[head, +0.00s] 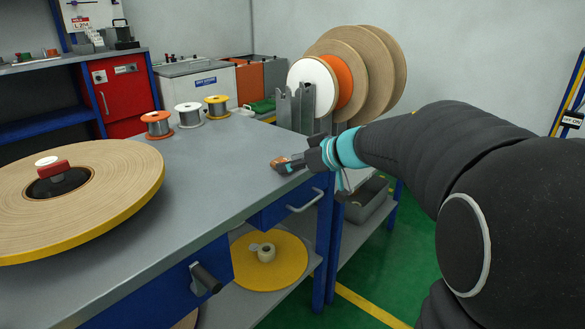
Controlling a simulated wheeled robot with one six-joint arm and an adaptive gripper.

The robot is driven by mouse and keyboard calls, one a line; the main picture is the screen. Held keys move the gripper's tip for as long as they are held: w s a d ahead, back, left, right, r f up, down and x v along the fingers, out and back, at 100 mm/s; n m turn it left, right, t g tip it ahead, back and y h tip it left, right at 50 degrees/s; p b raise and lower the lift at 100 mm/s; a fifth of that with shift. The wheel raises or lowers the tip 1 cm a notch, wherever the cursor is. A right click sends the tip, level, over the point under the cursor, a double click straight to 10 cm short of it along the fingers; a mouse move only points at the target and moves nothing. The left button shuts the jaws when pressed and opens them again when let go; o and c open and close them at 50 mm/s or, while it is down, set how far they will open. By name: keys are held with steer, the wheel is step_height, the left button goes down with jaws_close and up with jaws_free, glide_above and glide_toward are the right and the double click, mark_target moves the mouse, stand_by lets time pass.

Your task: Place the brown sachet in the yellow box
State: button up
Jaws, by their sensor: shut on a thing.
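My gripper (291,163) is at the right end of the grey bench, close to its front edge. It is shut on a small brown sachet (278,161), which shows at the fingertips. The gripper hides part of the sachet. I cannot tell whether the sachet touches the bench top or is held just above it. I see no yellow box in this view.
A large tape reel (110,185) covers the bench's left side. Several small wire spools (188,115) stand at the back. Upright discs in a metal rack (307,110) rise behind my gripper. The middle of the bench top (215,165) is clear.

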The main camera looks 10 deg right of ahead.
steer(key=shift+f, duration=0.1)
steer(key=o, duration=1.1)
steer(key=shift+f, duration=0.1)
